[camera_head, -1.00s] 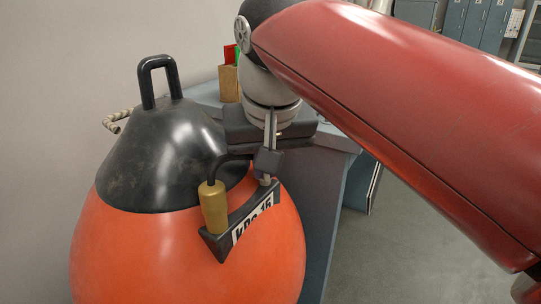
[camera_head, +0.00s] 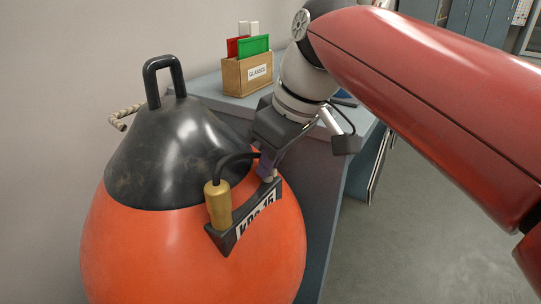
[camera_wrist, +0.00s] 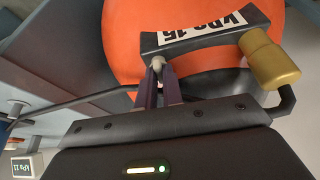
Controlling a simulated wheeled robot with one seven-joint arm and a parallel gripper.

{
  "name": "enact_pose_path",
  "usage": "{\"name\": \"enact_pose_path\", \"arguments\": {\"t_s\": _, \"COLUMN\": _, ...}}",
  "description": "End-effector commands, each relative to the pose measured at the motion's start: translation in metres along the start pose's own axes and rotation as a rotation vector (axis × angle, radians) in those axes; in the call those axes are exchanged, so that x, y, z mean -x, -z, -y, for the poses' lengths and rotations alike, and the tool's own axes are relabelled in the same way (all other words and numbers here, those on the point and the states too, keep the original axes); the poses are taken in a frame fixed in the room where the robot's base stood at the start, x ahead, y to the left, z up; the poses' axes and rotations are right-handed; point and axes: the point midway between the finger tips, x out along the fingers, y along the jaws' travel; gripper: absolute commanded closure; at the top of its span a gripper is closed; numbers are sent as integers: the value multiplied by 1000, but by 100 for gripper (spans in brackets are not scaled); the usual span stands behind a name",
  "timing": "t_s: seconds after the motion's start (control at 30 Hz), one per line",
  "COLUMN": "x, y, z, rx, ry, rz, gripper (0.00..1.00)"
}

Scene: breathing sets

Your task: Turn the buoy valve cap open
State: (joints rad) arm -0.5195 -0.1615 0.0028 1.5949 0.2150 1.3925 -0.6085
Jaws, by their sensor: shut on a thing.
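The orange buoy (camera_head: 195,250) has a black cone top (camera_head: 165,150) with a loop handle. A black bracket (camera_head: 232,228) labelled "kPa 15" sits on its side, with a brass cylinder (camera_head: 218,205) and black hose. The valve cap looks like the small pale knob (camera_wrist: 158,64) at the bracket's end. My gripper (camera_wrist: 158,86) is shut on this cap at its fingertips. In the head view my gripper (camera_head: 267,165) reaches down to the bracket, tilted. The fingers hide part of the cap.
A grey-blue table (camera_head: 330,170) stands behind the buoy, carrying a "GLASSES" box (camera_head: 247,75) with red and green items. A small "kPa 11" display (camera_wrist: 27,166) shows in the wrist view. Open floor (camera_head: 400,240) lies to the right.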

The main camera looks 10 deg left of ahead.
Motion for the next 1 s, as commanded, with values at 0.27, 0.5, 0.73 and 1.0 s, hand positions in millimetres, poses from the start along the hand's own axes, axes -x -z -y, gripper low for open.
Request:
{"name": "enact_pose_path", "arguments": {"t_s": 0.27, "x": 0, "y": 0, "z": 0, "rx": 38, "ry": 16, "rz": 1, "gripper": 100}}
{"name": "enact_pose_path", "arguments": {"t_s": 0.5, "x": 0, "y": 0, "z": 0, "rx": 39, "ry": 17, "rz": 1, "gripper": 100}}
{"name": "enact_pose_path", "arguments": {"t_s": 0.73, "x": 0, "y": 0, "z": 0, "rx": 39, "ry": 16, "rz": 1, "gripper": 83}}
{"name": "enact_pose_path", "arguments": {"t_s": 1.0, "x": 3, "y": 0, "z": 0, "rx": 38, "ry": 15, "rz": 0, "gripper": 83}}
